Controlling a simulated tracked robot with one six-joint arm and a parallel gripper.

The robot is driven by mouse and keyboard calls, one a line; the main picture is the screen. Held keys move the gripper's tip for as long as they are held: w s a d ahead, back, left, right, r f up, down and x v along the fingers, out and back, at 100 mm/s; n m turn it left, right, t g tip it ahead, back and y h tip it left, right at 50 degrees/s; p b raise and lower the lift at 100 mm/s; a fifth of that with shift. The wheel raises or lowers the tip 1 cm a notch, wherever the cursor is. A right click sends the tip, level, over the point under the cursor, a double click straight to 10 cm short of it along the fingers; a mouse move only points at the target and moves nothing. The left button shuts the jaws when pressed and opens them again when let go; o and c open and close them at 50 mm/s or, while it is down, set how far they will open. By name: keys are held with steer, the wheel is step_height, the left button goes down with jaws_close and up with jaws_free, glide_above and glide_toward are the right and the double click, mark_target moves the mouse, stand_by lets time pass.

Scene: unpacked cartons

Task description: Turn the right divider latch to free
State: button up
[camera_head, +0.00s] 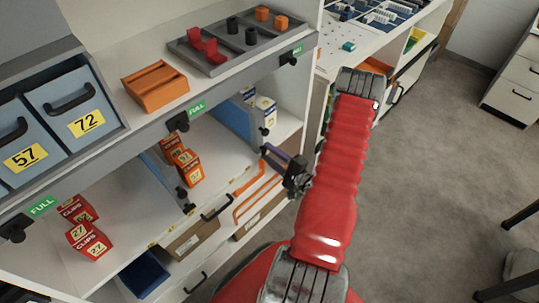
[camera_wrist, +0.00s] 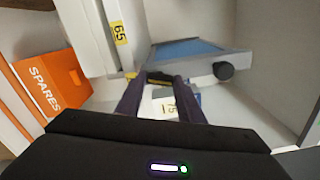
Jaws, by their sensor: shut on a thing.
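The right divider is a blue upright panel (camera_head: 236,122) with a black knob (camera_head: 265,131) on its front edge. In the wrist view the panel (camera_wrist: 190,48) and the knob (camera_wrist: 223,70) show just beyond my fingers. My gripper (camera_head: 266,150) reaches in from the right, its purple fingers at the shelf's front edge by the divider. In the wrist view my gripper (camera_wrist: 166,79) is shut on a small dark and yellow piece (camera_wrist: 153,77), which looks like the right divider latch. The fingers hide much of it, so its turn angle cannot be told.
A left blue divider (camera_head: 160,172) and orange-red boxes (camera_head: 186,166) stand on the same shelf. White boxes (camera_head: 264,108) stand behind the right divider. An orange SPARES box (camera_wrist: 50,80) is left in the wrist view. Orange rails (camera_head: 258,195) lie below. Open floor (camera_head: 420,190) is at right.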

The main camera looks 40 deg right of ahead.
steer(key=n, duration=0.3)
steer(key=shift+f+n, duration=0.15)
steer(key=shift+n, duration=0.15)
steer(key=shift+a, duration=0.1)
stand_by(0.3)
steer(key=o, duration=1.1)
steer(key=shift+c, duration=0.2)
steer(key=s, duration=1.3)
steer(key=shift+s+d, duration=0.25)
steer(key=shift+s, duration=0.15)
